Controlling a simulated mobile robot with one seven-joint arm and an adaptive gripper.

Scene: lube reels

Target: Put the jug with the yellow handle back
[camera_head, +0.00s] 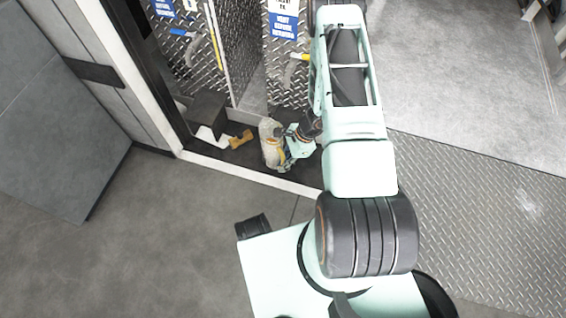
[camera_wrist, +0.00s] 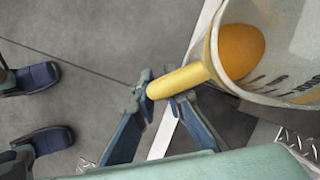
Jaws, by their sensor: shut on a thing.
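The jug (camera_head: 268,138) is a pale, translucent container with dark print. It is at the cabinet opening in the head view, over the dark cabinet floor. In the wrist view the jug (camera_wrist: 283,80) fills the upper right, with a round orange part in its mouth. Its yellow handle (camera_wrist: 182,80) points toward my gripper. My gripper (camera_wrist: 165,90) is shut on that handle, a finger on either side. In the head view my gripper (camera_head: 297,143) is just right of the jug and hides part of it. I cannot tell whether the jug's base touches the floor.
A dark box (camera_head: 206,112), white pieces (camera_head: 212,138) and an orange-brown item (camera_head: 240,139) lie left of the jug. A pale sill (camera_head: 250,175) runs along the cabinet front. A grey door (camera_head: 65,130) stands open at left. Diamond-plate walls carry blue signs (camera_head: 284,25).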

